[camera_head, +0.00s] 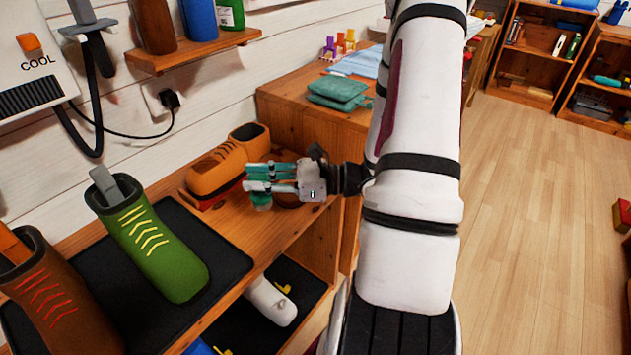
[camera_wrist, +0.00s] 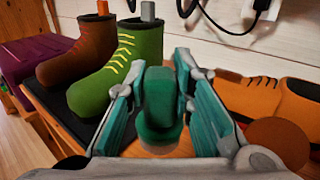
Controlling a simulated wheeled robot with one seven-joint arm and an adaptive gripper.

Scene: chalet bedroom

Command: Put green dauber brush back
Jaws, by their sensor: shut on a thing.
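My gripper (camera_head: 258,180) is in the middle of the head view, above the wooden shelf top and in front of a pair of orange shoes. Its teal fingers (camera_wrist: 160,100) are shut on a green dauber brush (camera_wrist: 160,122), which sits between them in the wrist view. In the head view, a green part of the brush (camera_head: 262,203) shows below the fingers; the rest is hidden by them. I cannot tell whether its lower end touches the wood. A small stand with purple, orange and yellow items (camera_head: 340,45) is on the wooden cabinet at the back.
Orange shoes (camera_head: 222,168) stand close behind my gripper. A round brown thing (camera_wrist: 278,140) is right of it in the wrist view. A green boot (camera_head: 150,245) and brown boot (camera_head: 55,300) stand on a black mat. Green folded cloths (camera_head: 338,92) lie on the cabinet. The floor at right is mostly clear.

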